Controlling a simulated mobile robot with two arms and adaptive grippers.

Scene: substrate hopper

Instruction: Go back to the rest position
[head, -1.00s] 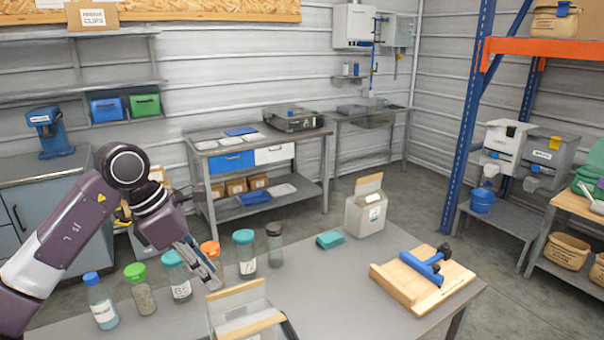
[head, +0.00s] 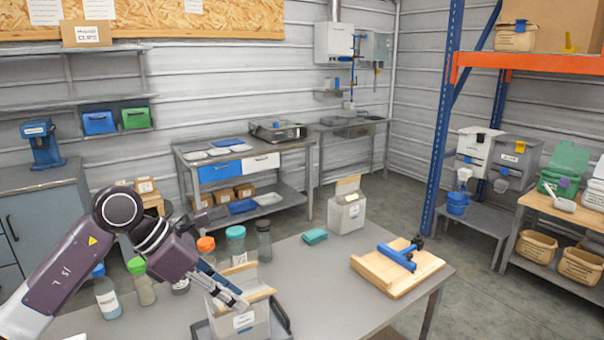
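My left gripper (head: 236,298) comes in from the left and points down and to the right. Its fingers overlap the upper part of a clear container with wooden strips (head: 252,328) at the front of the grey table (head: 318,278). I cannot tell whether they touch it, or whether the fingers are open or shut. Nothing clearly shows held in them. My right gripper is not in view.
Several lidded jars, one with a teal lid (head: 236,245), stand close behind and beside my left gripper. The table's middle is clear.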

